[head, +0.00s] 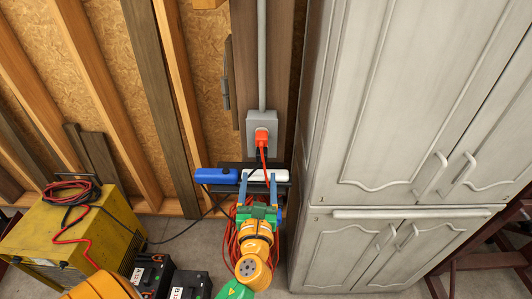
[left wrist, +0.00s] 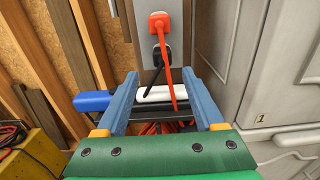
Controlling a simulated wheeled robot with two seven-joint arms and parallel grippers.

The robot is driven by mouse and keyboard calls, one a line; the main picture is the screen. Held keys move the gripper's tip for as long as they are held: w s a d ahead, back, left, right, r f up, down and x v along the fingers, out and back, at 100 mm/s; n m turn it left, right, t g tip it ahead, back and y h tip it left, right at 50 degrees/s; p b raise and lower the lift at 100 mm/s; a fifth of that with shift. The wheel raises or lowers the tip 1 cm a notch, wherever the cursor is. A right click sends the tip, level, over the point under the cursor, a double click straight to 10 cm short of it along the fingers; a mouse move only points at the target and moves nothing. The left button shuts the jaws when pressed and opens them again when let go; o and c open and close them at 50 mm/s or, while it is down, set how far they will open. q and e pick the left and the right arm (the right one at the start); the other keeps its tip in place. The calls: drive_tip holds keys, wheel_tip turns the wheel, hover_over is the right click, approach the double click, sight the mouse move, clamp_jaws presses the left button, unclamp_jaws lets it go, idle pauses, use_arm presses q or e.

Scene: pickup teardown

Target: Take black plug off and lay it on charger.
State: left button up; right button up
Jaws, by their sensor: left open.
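The black plug (left wrist: 157,53) sits in the lower socket of the grey wall outlet box (head: 262,122), just below an orange plug (head: 262,137). A black cord hangs from it; in the head view the black plug is mostly hidden. The yellow box with coiled cables, which looks like the charger (head: 50,232), stands on the floor at the left. My left gripper (head: 258,178) is open and empty, below the outlet and in front of the shelf. In the left wrist view its fingers (left wrist: 165,100) stand apart on either side of the hanging cords. My right gripper is not in view.
A small dark shelf under the outlet holds a blue item (head: 215,176) and a white item (head: 280,175). A grey cabinet (head: 400,120) stands close on the right. Black batteries (head: 150,275) stand on the floor. An orange cord coil (head: 232,240) hangs beside my left arm.

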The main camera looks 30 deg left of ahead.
sight(262, 160)
use_arm(q)
drive_tip(key=x, duration=0.9)
drive_tip(key=shift+w+d, duration=0.15)
drive_tip(key=shift+p, duration=0.3)
idle(0.9)
clamp_jaws()
drive_tip(key=shift+d+f, duration=0.1)
idle(0.3)
